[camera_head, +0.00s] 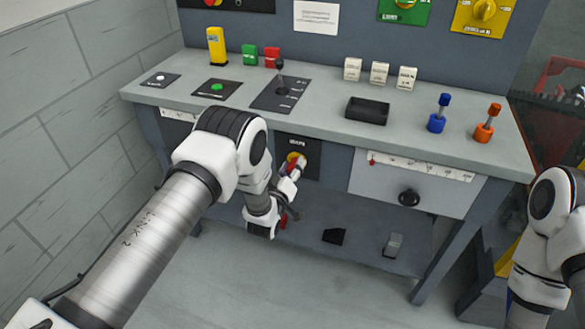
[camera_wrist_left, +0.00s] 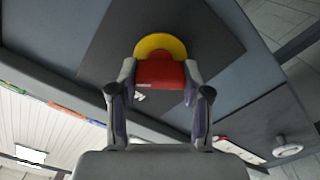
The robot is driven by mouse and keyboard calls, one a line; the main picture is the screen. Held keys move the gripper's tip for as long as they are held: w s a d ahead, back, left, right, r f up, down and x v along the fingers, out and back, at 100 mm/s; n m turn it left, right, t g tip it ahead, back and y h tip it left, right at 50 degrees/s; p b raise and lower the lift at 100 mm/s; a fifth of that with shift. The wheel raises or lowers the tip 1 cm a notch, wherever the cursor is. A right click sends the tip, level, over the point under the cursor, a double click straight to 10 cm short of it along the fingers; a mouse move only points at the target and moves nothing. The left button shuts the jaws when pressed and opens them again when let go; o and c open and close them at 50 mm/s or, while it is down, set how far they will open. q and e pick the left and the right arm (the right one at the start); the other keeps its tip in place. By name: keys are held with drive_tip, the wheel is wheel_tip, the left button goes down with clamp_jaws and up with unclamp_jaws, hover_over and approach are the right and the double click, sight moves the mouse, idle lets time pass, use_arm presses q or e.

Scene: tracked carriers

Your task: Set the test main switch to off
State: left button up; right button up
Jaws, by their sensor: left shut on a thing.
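The main switch (camera_head: 293,157) is on a dark plate on the front face of the bench. It has a yellow disc and a red handle. The wrist view shows the yellow disc (camera_wrist_left: 160,43) and the red handle (camera_wrist_left: 160,72) close up. My left gripper (camera_head: 293,167) reaches it from the front, with one finger on each side of the red handle, shut on it. The plate's label is too small to read clearly, and the arm partly covers the switch. My right arm shows at the right edge; its gripper is out of view.
The bench top (camera_head: 330,125) carries a black lever plate (camera_head: 275,100), a black tray (camera_head: 367,110), and blue (camera_head: 436,123) and orange (camera_head: 484,132) levers. A shelf lies below.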

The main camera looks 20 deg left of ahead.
use_arm(q)
drive_tip(key=n, duration=0.5)
drive_tip(key=shift+a+n, duration=0.15)
drive_tip(key=shift+n, duration=0.15)
drive_tip(key=n, duration=0.4)
drive_tip(key=shift+f+n, duration=0.1)
drive_tip(key=shift+n, duration=0.3)
drive_tip(key=o, duration=1.2)
drive_tip(key=shift+a, duration=0.1)
drive_tip(key=shift+c, duration=0.2)
drive_tip(key=s, duration=1.2)
drive_tip(key=shift+a, duration=0.15)
